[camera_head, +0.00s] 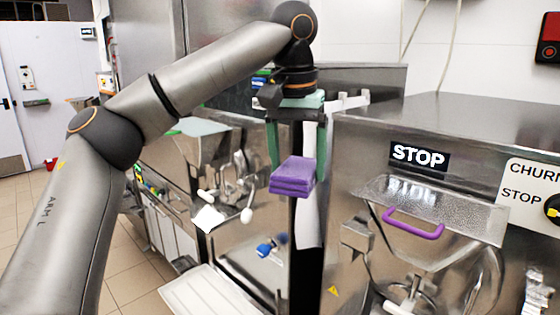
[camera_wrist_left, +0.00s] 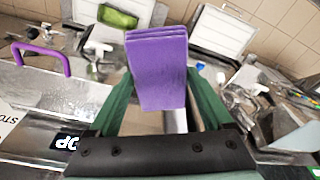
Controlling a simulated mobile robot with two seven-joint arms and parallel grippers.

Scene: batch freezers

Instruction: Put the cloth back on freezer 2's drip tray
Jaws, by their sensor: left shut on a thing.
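My left gripper (camera_head: 297,158) is shut on a folded purple cloth (camera_head: 292,178), held in the air in front of the steel freezers. In the left wrist view the cloth (camera_wrist_left: 158,70) sits between the green fingers of the gripper (camera_wrist_left: 155,95). A white drip tray (camera_head: 208,294) lies low in front of the middle freezer (camera_head: 255,210) and looks bare. In the left wrist view a pale tray (camera_wrist_left: 222,32) looks bare, and another tray (camera_wrist_left: 142,10) bears a green cloth (camera_wrist_left: 118,17). No freezer number is readable. My right gripper is not in view.
The right freezer (camera_head: 440,120) has a STOP display and a purple handle (camera_head: 413,224) on its clear cover. A white spout lever (camera_head: 247,215) and a blue knob (camera_head: 265,249) stick out of the middle freezer. Open tiled floor (camera_head: 125,265) lies at lower left.

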